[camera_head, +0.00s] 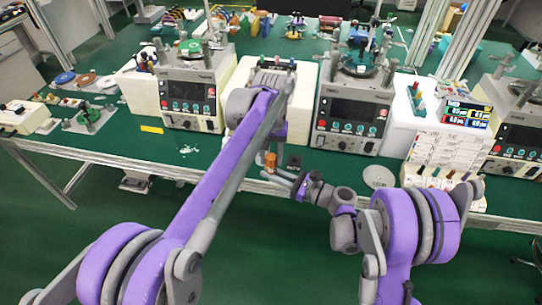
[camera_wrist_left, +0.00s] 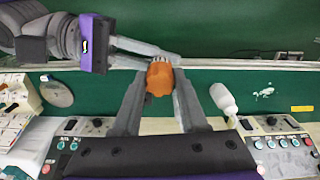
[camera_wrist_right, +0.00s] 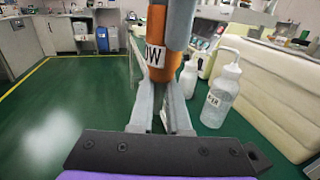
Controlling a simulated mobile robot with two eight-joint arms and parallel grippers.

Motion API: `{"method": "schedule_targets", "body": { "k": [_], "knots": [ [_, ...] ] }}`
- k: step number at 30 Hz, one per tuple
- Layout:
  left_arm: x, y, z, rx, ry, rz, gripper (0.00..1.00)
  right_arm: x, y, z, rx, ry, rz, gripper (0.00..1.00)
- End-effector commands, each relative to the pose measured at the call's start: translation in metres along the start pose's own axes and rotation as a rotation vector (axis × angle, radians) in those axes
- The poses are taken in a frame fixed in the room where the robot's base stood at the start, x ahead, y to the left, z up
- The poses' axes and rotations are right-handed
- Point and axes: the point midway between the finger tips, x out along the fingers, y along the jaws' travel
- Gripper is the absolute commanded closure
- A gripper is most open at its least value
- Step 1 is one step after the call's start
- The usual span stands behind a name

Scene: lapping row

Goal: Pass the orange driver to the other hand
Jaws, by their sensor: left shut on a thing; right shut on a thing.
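The orange driver (camera_head: 270,160) is held in the air in front of the bench edge, between my two hands. In the left wrist view its rounded orange end (camera_wrist_left: 160,80) sits between the fingers of my left gripper (camera_wrist_left: 160,72), which is shut on it. My right gripper (camera_head: 278,174) comes in from the right and is also shut on the driver; its fingers show beside it in the left wrist view. In the right wrist view the driver (camera_wrist_right: 156,50) stands upright with a white lettered label, above the right fingertips. A grey left finger covers part of it there.
A green bench with lapping machines (camera_head: 352,110) lies behind the hands. White bottles (camera_wrist_right: 221,95) stand on the bench near the right hand. A grey disc (camera_head: 379,176) and a labelled card rack (camera_head: 445,155) are at the right. The floor in front is clear.

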Motion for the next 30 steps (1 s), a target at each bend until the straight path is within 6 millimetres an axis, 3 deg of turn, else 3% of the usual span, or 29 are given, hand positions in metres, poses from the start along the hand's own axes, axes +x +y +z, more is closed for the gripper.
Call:
{"method": "schedule_targets", "body": {
  "k": [1,3,6,7,12,23,30],
  "knots": [
    [0.0,-0.001,0.0,-0.001,0.0,-0.001,0.86,0.0,0.0,0.0,0.0,0.0,-0.001,1.0],
    [0.0,-0.001,0.0,-0.001,0.0,-0.001,0.98,0.0,0.0,0.0,0.0,0.0,-0.001,1.0],
    [0.0,-0.001,0.0,-0.001,0.0,-0.002,1.0,0.0,0.0,0.0,0.0,0.0,-0.001,1.0],
    [0.0,-0.001,0.0,-0.001,0.0,-0.002,1.0,0.0,0.0,0.0,0.0,0.0,-0.001,0.82],
    [0.0,-0.001,0.0,-0.001,0.0,-0.001,1.0,0.0,0.0,0.0,0.0,0.0,-0.001,0.51],
    [0.0,-0.001,0.0,0.0,0.0,-0.001,1.0,-0.004,-0.001,0.0,0.0,0.0,-0.002,0.5],
    [0.0,-0.001,0.0,0.0,0.0,-0.001,1.0,-0.043,-0.002,0.0,0.0,0.001,-0.006,0.5]
  ]
}}
